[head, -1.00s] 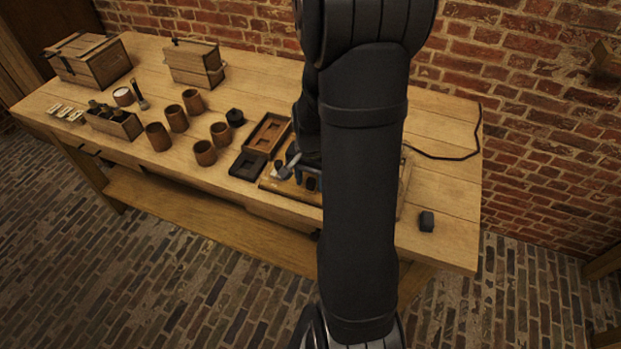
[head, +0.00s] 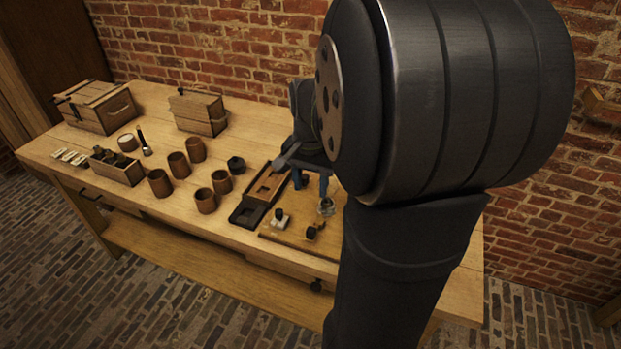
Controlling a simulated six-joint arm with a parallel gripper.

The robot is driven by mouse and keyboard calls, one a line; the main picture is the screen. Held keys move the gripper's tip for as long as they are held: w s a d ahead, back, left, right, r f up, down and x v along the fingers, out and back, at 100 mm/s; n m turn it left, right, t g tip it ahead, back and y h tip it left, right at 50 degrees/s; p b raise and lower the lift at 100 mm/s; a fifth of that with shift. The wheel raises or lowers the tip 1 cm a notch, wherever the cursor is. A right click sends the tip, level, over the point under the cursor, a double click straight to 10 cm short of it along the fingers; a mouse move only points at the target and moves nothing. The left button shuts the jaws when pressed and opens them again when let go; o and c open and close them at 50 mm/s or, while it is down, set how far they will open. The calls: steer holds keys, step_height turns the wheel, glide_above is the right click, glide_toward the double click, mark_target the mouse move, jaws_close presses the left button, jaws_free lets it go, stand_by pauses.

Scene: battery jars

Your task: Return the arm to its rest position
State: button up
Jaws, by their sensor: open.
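My gripper (head: 311,184) is open and points down over the right half of the workbench (head: 425,296). Its blue-grey fingers are apart, with nothing seen between them. It hangs above the back of a light wooden board (head: 285,238), just right of a brown wooden tray (head: 264,187).
Small dark-topped pieces (head: 280,218) and a glass-like piece (head: 326,206) stand on the board. A black tray (head: 247,212) adjoins the brown one.

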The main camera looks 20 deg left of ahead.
mark_target(311, 230)
steer(key=shift+r, duration=0.6)
step_height(311, 230, down, 18)
steer(key=shift+r, duration=0.25)
steer(key=shift+w, duration=0.25)
steer(key=shift+r, duration=0.1)
stand_by(0.4)
